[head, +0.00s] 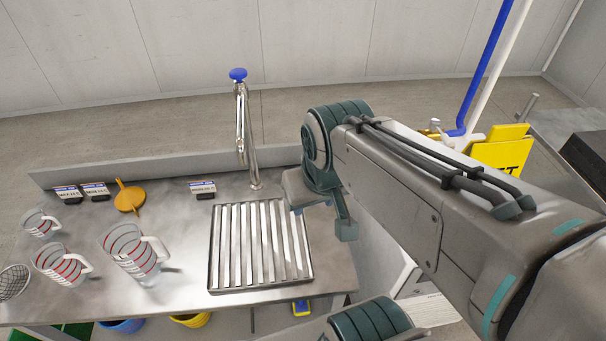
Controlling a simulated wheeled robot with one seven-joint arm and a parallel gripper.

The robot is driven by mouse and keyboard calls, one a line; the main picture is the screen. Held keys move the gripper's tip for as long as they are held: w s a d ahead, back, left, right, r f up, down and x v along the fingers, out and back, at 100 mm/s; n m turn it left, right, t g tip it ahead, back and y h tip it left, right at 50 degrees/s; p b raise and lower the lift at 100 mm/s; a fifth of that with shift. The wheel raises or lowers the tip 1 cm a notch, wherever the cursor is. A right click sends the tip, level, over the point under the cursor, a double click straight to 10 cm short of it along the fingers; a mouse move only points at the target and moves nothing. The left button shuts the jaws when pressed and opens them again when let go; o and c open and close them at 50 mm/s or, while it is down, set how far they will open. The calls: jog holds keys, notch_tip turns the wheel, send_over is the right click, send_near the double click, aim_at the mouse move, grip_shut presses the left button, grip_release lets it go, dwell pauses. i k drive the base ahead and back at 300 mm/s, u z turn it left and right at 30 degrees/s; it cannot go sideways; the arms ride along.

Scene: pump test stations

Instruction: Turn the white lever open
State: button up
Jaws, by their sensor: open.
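My gripper (322,214) hangs at the end of my arm, above the right edge of the steel counter, just right of the slatted drain grate. Its jaws are open, and I see nothing between them. I cannot clearly make out a white lever. A white pipe (499,58) and a blue pipe (483,68) stand behind my arm at the upper right. A small white fitting (470,138) shows near their lower ends, partly hidden by my arm. I cannot tell whether it is the lever. My gripper is well to the left of it.
The steel counter (185,220) holds a drain grate (262,245), a tall tap with a blue top (238,74), measuring jugs (135,255), an orange funnel (130,198) and small labels. A yellow sign (500,150) stands behind my arm. Buckets (122,326) sit under the counter.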

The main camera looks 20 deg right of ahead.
aim_at(434, 124)
jog(key=u, duration=0.05)
jog(key=k, duration=0.4)
jog(key=u, duration=0.4)
jog(key=i, duration=0.2)
jog(key=z, duration=1.05)
jog(key=k, duration=0.7)
jog(key=z, duration=0.95)
jog(key=i, duration=0.75)
jog(key=u, duration=0.05)
